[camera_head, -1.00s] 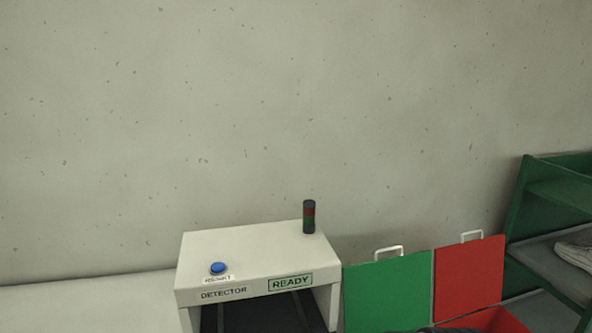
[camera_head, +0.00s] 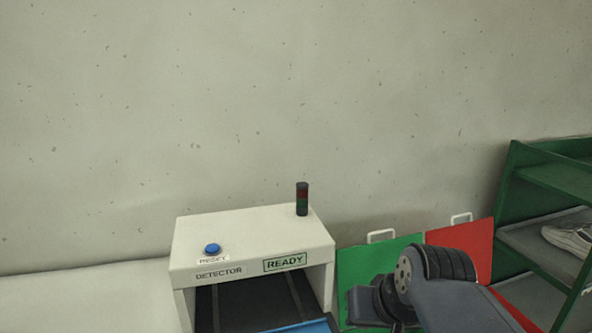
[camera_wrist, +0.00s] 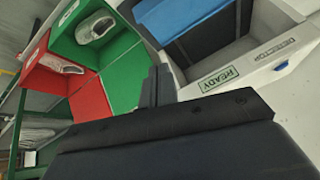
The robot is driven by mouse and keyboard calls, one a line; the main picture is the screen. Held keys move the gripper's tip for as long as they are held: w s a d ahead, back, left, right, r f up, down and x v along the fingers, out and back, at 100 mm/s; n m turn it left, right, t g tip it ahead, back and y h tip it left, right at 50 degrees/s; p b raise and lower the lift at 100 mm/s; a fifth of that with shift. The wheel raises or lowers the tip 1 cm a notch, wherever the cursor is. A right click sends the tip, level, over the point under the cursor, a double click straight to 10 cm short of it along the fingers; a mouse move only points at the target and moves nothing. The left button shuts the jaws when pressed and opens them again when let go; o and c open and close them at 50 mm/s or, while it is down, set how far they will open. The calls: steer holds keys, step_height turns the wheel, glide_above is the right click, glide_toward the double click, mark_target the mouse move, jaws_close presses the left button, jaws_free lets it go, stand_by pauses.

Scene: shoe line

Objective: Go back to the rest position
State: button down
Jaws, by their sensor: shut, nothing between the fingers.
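My gripper (camera_wrist: 157,80) shows in the wrist view as two dark fingers side by side, shut and empty, over the area between the green bin and the detector. In the head view my dark arm (camera_head: 440,285) rises at the lower right, in front of the green and red lids. It hides part of both lids. Whether the gripper's fingertips show in the head view is unclear.
The white detector (camera_head: 250,240) reads READY, with a blue button (camera_head: 212,248) and a dark lamp post (camera_head: 302,199) on top. A blue tray (camera_wrist: 190,15) lies at its opening. The green bin (camera_wrist: 125,75) and red bin (camera_wrist: 88,95) each hold a shoe. A green shelf (camera_head: 515,190) holds another shoe (camera_head: 570,238).

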steer(key=shift+w+a+r+t+p, duration=0.15)
steer(key=shift+w+a+r+p, duration=0.2)
steer(key=shift+w, duration=0.35)
steer(key=shift+w+a+r+t, duration=0.15)
steer(key=shift+w+r, duration=0.3)
steer(key=shift+w, duration=0.2)
